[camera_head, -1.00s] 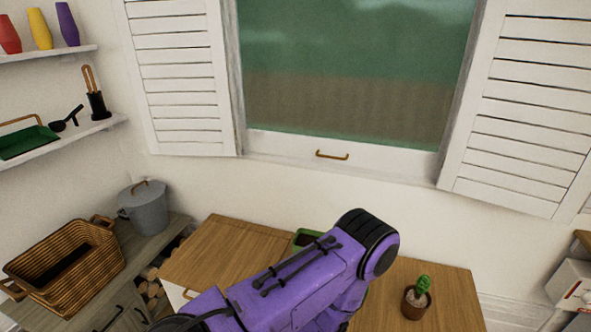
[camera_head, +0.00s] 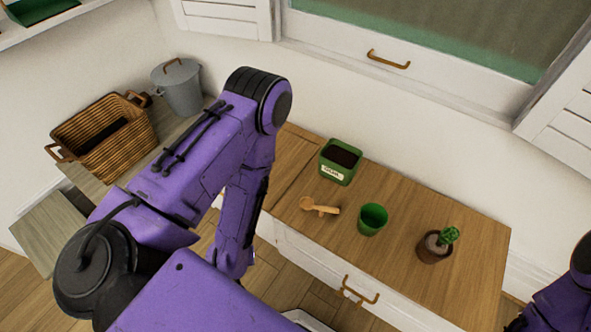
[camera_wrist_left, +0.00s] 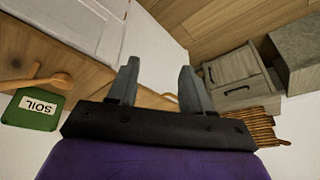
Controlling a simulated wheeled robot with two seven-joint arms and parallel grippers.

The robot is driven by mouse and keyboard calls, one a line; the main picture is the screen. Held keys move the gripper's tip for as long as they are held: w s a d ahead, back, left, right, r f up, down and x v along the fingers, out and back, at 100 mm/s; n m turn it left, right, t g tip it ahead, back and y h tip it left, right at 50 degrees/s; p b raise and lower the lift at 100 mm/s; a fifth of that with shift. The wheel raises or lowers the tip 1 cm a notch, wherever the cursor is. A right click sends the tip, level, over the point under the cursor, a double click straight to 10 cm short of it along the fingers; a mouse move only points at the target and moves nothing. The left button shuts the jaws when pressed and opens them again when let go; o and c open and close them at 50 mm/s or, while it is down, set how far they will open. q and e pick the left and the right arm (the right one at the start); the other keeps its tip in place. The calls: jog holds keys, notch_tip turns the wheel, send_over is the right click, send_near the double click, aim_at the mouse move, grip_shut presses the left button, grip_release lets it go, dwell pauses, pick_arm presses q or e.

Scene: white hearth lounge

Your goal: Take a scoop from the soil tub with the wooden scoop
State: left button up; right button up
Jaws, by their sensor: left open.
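The green soil tub (camera_head: 339,160), filled with dark soil, stands at the back of the wooden cabinet top in the head view. Its SOIL label shows in the left wrist view (camera_wrist_left: 38,107). The wooden scoop (camera_head: 320,207) lies on the cabinet top in front of the tub, and its pale wood also shows in the left wrist view (camera_wrist_left: 30,82). My left gripper (camera_wrist_left: 157,80) is open and empty, with the scoop and tub off to its left in the wrist view. In the head view my left arm hides the left gripper. The right gripper is not visible.
A green pot (camera_head: 372,219) stands right of the scoop, and a potted cactus (camera_head: 436,246) further right. The cabinet top (camera_head: 405,205) is otherwise clear. A wicker basket (camera_head: 104,140) and a grey lidded pot (camera_head: 180,88) stand on the left bench. A bronze drawer handle (camera_head: 360,291) sticks out in front.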

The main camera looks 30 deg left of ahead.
aim_at(326, 208)
pick_arm(q)
jog(key=w+d+n+h+b, duration=0.1)
jog(key=w+d+n+b, duration=0.1)
jog(key=w, duration=0.5)
jog(key=w+d+f+n+h+b, duration=0.1)
jog(key=w+d+n+h+b, duration=0.1)
jog(key=w+n, duration=0.2)
jog(key=w+d+f+n+h+b, duration=0.1)
jog(key=w+d+n+b, duration=0.1)
jog(key=w, duration=0.8)
jog(key=shift+d+f+n+g+h, duration=0.15)
jog(key=shift+d+n+g+h, duration=0.15)
jog(key=shift+d+n+g, duration=0.1)
jog(key=w+d+r+n+h+b, duration=0.2)
jog(key=w+r+h, duration=0.1)
jog(key=w+r, duration=0.25)
jog(key=x, duration=0.3)
jog(key=b+x, duration=0.1)
jog(key=x, duration=0.5)
jog(key=shift+d+f, duration=0.15)
jog(key=shift+d, duration=0.35)
jog(key=shift+w+d+f, duration=0.15)
jog(key=shift+f, duration=0.2)
grip_shut()
